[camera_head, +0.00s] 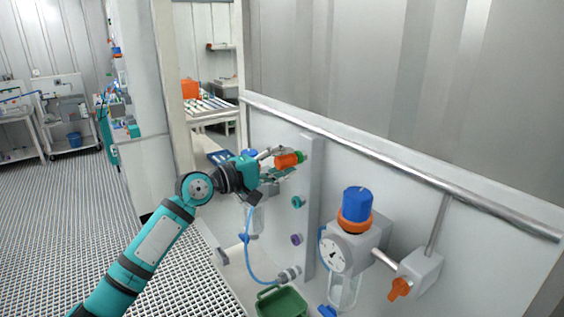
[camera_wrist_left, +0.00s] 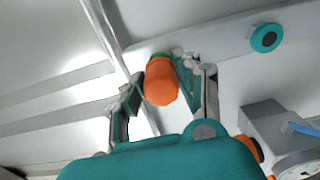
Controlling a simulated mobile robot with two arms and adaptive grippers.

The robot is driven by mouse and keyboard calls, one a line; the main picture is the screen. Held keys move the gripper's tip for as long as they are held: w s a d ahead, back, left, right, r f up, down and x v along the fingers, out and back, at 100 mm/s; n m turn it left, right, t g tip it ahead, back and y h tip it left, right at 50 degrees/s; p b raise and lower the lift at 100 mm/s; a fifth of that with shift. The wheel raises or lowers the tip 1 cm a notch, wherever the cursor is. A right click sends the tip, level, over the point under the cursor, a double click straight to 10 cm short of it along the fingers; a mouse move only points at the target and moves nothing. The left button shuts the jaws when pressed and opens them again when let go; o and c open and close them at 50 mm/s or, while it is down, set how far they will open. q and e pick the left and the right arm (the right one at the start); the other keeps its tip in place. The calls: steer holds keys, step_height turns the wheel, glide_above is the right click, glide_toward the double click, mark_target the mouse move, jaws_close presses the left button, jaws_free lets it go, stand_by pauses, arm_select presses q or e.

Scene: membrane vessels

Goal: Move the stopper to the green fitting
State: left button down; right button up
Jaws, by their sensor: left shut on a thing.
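The orange stopper (camera_head: 287,160) is between the fingers of my left gripper (camera_head: 281,163), which is shut on it, near the top of the pale upright panel (camera_head: 314,190). The green fitting (camera_head: 301,157) is on that panel, right at the stopper's far end. In the left wrist view the stopper (camera_wrist_left: 161,83) lies between the fingertips (camera_wrist_left: 158,80), with a bit of the green fitting (camera_wrist_left: 159,56) showing behind it. The stopper looks lined up with the fitting; I cannot tell whether it is seated. My right gripper is out of view.
Below on the panel are a teal fitting (camera_head: 298,202), a purple fitting (camera_head: 296,239) and a grey connector (camera_head: 288,275) with a blue hose. A gauge unit with a blue knob (camera_head: 357,201) stands to the right. A green bin (camera_head: 283,304) is below. A rail runs along the wall.

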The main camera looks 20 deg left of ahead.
arm_select(q)
steer(key=shift+w+d, duration=0.3)
steer(key=shift+w, duration=0.05)
steer(key=c, duration=0.8)
jaws_free()
steer(key=shift+c, duration=0.2)
steer(key=shift+a, duration=0.1)
steer(key=v, duration=1.2)
